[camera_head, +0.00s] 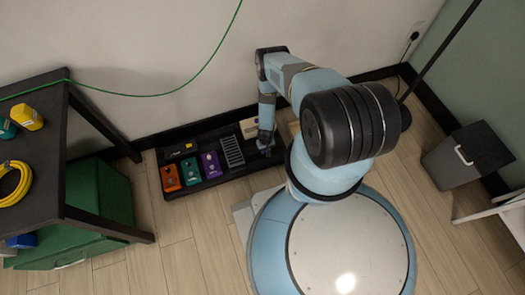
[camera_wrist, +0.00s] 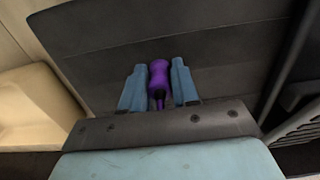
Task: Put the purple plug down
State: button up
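The purple plug (camera_wrist: 158,78) shows in the wrist view, between the two blue fingers of my gripper (camera_wrist: 159,88). The fingers sit against its sides, so my gripper is shut on it. In the head view my gripper (camera_head: 265,146) is low over the right part of the black pedal board (camera_head: 235,181). The plug cannot be made out there.
The board carries orange (camera_head: 170,178), teal (camera_head: 190,171) and purple (camera_head: 211,164) pedals, a grey ridged unit (camera_head: 232,151) and a cream box (camera_head: 250,127). A dark table (camera_head: 45,135) stands left, a grey bin (camera_head: 466,156) right. A green cable (camera_head: 190,82) hangs across the wall.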

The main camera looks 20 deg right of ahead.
jog(key=o, duration=0.4)
notch_tip(320, 180, up, 13)
jog(key=shift+r, duration=0.1)
dwell(0.7)
